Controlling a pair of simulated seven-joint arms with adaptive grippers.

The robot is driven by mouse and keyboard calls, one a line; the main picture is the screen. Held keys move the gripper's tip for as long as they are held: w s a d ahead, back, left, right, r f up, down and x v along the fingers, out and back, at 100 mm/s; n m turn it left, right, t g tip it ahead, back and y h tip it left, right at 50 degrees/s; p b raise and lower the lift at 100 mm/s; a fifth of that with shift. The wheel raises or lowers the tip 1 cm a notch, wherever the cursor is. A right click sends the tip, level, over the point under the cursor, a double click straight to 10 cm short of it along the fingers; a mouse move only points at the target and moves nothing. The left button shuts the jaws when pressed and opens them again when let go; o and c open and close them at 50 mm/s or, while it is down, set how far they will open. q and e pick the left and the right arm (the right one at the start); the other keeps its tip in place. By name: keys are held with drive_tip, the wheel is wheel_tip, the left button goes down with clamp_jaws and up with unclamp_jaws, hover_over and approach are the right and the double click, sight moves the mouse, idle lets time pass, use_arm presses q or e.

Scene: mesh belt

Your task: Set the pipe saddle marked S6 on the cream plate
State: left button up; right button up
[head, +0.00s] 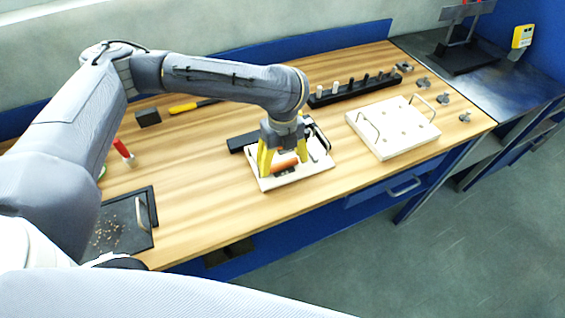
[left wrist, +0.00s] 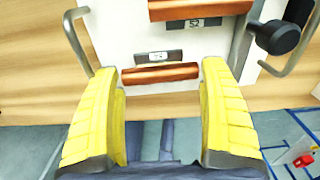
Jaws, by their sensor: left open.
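A pale cream board with wire handles (head: 322,168) lies on the bench under my left gripper (head: 282,172). Copper-brown saddles lie on it. In the left wrist view one saddle (left wrist: 160,74) sits between and just beyond my open yellow fingers (left wrist: 160,120), beside a small tag (left wrist: 166,57) that I cannot read clearly. A second saddle (left wrist: 200,8) lies farther up, with a tag that looks like S2 (left wrist: 199,23). The fingers hold nothing. Another cream plate with handles and small marks (head: 385,140) lies to the right. I cannot tell which saddle is S6. My right gripper is not in view.
A black rack with pegs (head: 355,90) stands behind the right plate, and several small metal fittings (head: 423,82) lie beyond it. A black tray (head: 120,228) is at the left, near a red-topped item (head: 122,150). A black knob (left wrist: 279,36) lies on the board.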

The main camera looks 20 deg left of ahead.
sight(283, 163)
use_arm(q)
wheel_tip(283, 163, up, 11)
idle(0.5)
